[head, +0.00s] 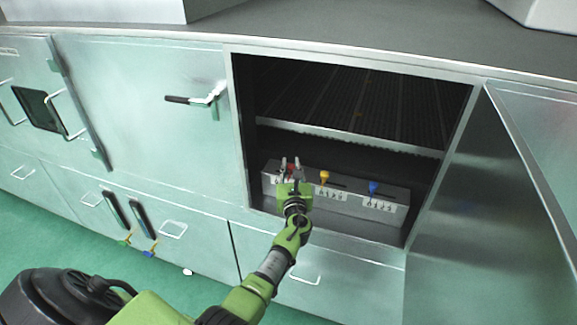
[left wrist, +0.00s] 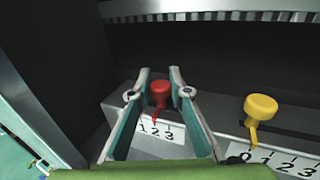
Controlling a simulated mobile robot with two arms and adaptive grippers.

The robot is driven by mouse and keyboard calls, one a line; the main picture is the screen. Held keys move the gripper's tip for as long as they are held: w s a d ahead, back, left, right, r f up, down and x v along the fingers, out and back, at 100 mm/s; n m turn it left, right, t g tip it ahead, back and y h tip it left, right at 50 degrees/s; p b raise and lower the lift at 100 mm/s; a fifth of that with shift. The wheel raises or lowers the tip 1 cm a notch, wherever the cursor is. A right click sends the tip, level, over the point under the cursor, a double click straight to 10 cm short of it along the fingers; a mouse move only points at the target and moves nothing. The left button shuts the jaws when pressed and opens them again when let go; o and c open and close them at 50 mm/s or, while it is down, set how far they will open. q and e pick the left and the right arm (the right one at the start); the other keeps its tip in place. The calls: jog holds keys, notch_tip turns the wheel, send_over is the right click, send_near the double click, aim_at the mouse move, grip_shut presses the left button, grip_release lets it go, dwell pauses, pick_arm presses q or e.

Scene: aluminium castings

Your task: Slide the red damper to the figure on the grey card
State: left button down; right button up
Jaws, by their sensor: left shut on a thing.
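The red damper (left wrist: 159,92) is a round knob with a bent pointer, on a grey panel (head: 335,200) inside the open compartment. My left gripper (left wrist: 159,88) is shut on the red damper, a finger on each side; it also shows in the head view (head: 290,166). The white scale (left wrist: 168,133) below the knob shows 1, 2 and 3; its left end is hidden by a finger. The pointer tip appears near the 2, but I cannot tell exactly. I cannot make out a grey card in either view. My right gripper is not in view.
A yellow damper (head: 324,176) and a blue damper (head: 374,187) stand to the right on the same panel, each with a numbered scale. A ribbed rack (head: 350,100) lies above. The open door (head: 500,220) is at right, the compartment's side wall close left.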

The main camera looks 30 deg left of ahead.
pick_arm(q)
jog(key=c, duration=1.9)
grip_release()
jog(key=shift+a, duration=0.1)
jog(key=v, duration=1.2)
jog(key=shift+f, duration=0.1)
